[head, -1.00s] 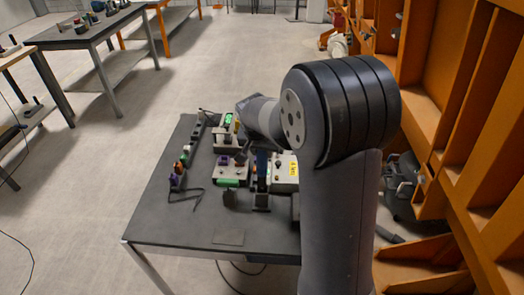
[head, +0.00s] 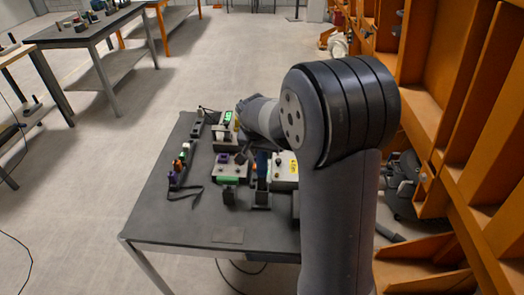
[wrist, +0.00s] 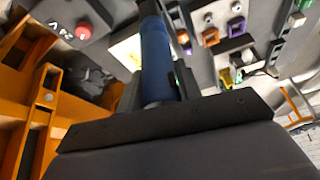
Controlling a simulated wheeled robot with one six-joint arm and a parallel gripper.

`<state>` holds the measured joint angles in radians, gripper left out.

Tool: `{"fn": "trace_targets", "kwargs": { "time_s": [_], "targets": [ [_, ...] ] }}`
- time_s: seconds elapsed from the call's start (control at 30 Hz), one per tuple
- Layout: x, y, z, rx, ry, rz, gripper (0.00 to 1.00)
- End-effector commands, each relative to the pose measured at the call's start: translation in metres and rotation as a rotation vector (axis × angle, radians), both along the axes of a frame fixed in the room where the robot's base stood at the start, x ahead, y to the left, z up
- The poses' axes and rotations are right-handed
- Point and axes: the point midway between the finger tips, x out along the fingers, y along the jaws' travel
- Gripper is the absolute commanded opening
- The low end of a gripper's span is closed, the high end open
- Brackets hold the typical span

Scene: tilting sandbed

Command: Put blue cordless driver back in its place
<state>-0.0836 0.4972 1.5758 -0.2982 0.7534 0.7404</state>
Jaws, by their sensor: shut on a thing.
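The blue cordless driver (wrist: 156,55) shows in the wrist view as a dark blue cylindrical body between my gripper's dark fingers (wrist: 157,88). My gripper is shut on it. In the head view only a small blue part of the driver (head: 262,160) shows below my wrist, over the table, beside the pale box with a yellow label (head: 283,178). My arm hides most of my gripper there.
The dark table (head: 180,220) also carries a second black holder (head: 229,195), a box with green terminals (head: 229,171), a green-lit device (head: 227,121) and a row of small parts on the left (head: 185,153). Its front left is clear. Orange shelving (head: 440,100) stands close on the right.

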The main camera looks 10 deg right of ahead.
Motion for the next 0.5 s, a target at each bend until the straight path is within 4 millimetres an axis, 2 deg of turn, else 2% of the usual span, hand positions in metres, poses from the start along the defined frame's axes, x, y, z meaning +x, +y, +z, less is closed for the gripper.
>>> {"fn": "trace_targets", "kwargs": {
  "time_s": [0.5],
  "targets": [
    [0.001, 0.000, -0.012, 0.000, -0.002, 0.000, 0.07]
  ]
}}
